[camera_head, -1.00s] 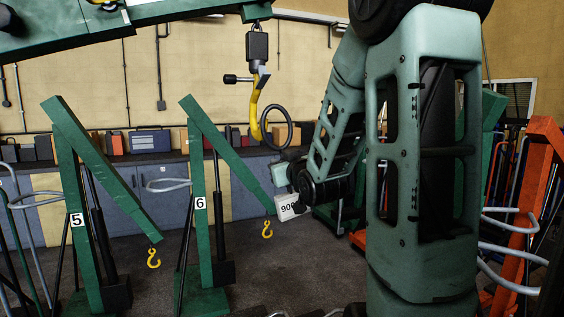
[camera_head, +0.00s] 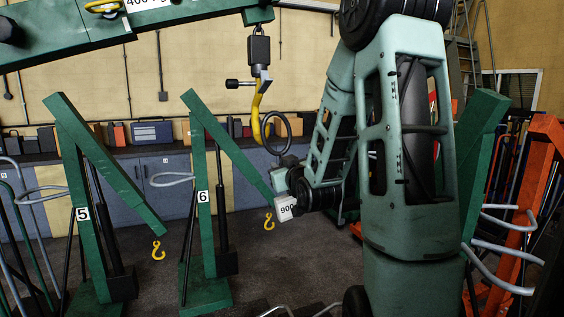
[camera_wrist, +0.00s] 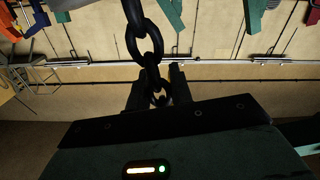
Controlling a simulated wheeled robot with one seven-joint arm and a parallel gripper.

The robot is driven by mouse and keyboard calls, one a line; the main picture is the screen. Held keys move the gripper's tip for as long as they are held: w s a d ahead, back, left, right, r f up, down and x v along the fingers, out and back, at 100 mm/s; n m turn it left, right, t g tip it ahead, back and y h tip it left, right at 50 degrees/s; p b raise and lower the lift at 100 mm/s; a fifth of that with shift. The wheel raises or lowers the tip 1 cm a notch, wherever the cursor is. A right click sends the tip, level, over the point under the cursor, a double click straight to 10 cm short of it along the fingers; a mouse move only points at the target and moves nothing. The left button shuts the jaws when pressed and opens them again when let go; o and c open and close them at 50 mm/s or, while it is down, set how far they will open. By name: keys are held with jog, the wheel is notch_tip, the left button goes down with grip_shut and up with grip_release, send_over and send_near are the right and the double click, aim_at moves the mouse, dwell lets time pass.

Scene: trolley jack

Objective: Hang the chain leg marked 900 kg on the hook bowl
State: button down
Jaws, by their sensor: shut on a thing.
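The yellow hook (camera_head: 258,122) hangs under a dark block from the green boom. A large dark ring (camera_head: 289,137) stands upright at the right of the hook bowl and overlaps it in the head view. I cannot tell whether the bowl passes through it. A white tag reading 900 (camera_head: 286,208) is below the ring, beside my wrist. My gripper (camera_head: 284,163) is just under the ring and small in this view. In the wrist view my gripper (camera_wrist: 159,90) is shut on dark chain links (camera_wrist: 148,47), which run between the fingers toward the picture's top.
Green hoists numbered 5 (camera_head: 84,220) and 6 (camera_head: 202,205) stand at the left, each with a small yellow hook. A boom label reads 400 kg. An orange hoist (camera_head: 525,215) is at the right. A cabinet bench (camera_head: 165,175) lines the back wall.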

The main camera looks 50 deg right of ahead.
jog(key=shift+w+r+p, duration=0.15)
jog(key=shift+r+p, duration=0.05)
jog(key=shift+p, duration=0.2)
jog(key=shift+p+x, duration=1.35)
jog(key=shift+x, duration=3.95)
notch_tip(320, 180, down, 6)
jog(key=w+b, duration=0.1)
jog(key=b, duration=0.4)
jog(key=shift+d, duration=0.45)
jog(key=shift+f+b, duration=0.15)
jog(key=shift+b, duration=0.15)
jog(key=c, duration=1.2)
grip_release()
jog(key=shift+o, duration=0.2)
jog(key=shift+f, duration=0.15)
